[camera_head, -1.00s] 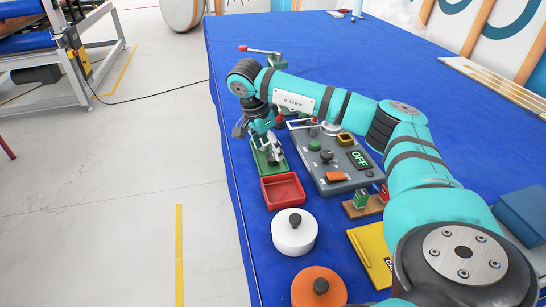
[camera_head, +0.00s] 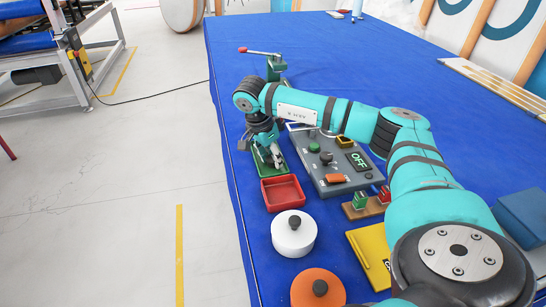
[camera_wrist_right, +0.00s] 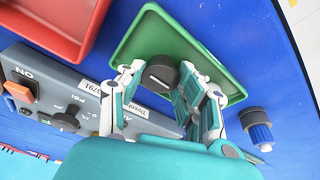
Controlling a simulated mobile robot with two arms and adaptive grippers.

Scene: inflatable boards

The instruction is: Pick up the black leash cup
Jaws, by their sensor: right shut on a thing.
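The black leash cup (camera_wrist_right: 160,74) is a small dark round piece with a slot in its top, seen over the green tray (camera_wrist_right: 196,47) in the wrist view. My right gripper (camera_wrist_right: 160,82) has its fingers on both sides of the cup and is shut on it. In the head view my right gripper (camera_head: 271,157) points down over the green tray (camera_head: 258,158); the cup is too small and covered to make out there. Whether the cup still touches the tray I cannot tell. My left gripper is not in view.
The red tray (camera_head: 283,192) adjoins the green one. A grey control panel (camera_head: 327,175) with an OFF display is to the right. A white lidded pot (camera_head: 293,236) and an orange one (camera_head: 318,290) stand nearer. A blue-black fitting (camera_wrist_right: 257,128) lies beside the green tray.

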